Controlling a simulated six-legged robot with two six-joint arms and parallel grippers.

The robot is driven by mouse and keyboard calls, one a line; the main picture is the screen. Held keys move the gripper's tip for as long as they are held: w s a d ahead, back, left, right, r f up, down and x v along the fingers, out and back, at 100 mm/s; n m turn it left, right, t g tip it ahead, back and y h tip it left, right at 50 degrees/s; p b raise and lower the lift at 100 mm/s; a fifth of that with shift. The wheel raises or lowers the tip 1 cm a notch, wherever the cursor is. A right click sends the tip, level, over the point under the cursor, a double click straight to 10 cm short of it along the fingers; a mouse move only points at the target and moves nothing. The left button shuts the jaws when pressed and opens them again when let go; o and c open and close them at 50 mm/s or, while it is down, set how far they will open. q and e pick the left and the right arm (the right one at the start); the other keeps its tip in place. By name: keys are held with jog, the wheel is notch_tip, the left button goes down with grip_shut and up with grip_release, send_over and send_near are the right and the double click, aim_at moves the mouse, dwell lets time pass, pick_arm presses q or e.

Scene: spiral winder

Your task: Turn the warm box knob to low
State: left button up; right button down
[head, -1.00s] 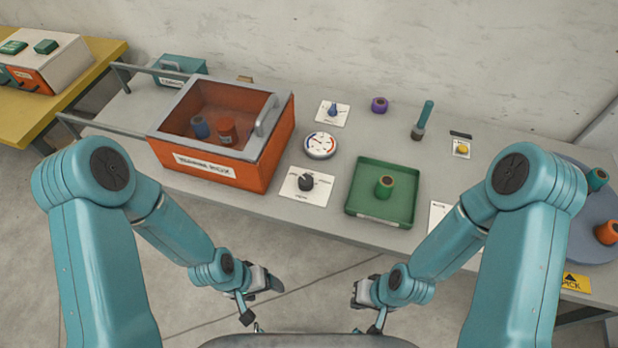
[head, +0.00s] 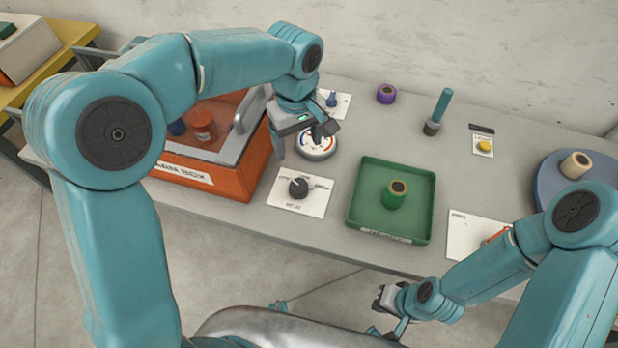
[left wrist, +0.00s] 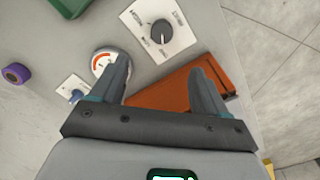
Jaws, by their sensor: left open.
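My left gripper (head: 302,142) is open and empty above the table, beyond the knob, near the box's right end and the round gauge (head: 316,144). In the left wrist view the knob (left wrist: 160,32) lies ahead of the two spread fingers (left wrist: 160,72), clear of both. My right gripper (head: 386,300) is low before the table's front edge; its fingers are not clear.
A green tray (head: 418,225) with a green spool (head: 395,194) stands right of the knob plate. A blue knob (head: 332,98) and purple spool (head: 386,94) are behind. My left arm covers part of the warm box. A round turntable (head: 545,180) is at right.

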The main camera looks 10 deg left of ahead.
aim_at(299, 186)
pick_arm(q)
jog(key=f, duration=1.4)
jog(key=shift+s+a+f, duration=0.1)
jog(key=shift+s+f, duration=0.15)
jog(key=shift+f, duration=0.1)
jog(key=shift+w+f, duration=0.1)
jog(key=shift+f, duration=0.5)
jog(key=c, duration=1)
jog(key=shift+c, duration=0.2)
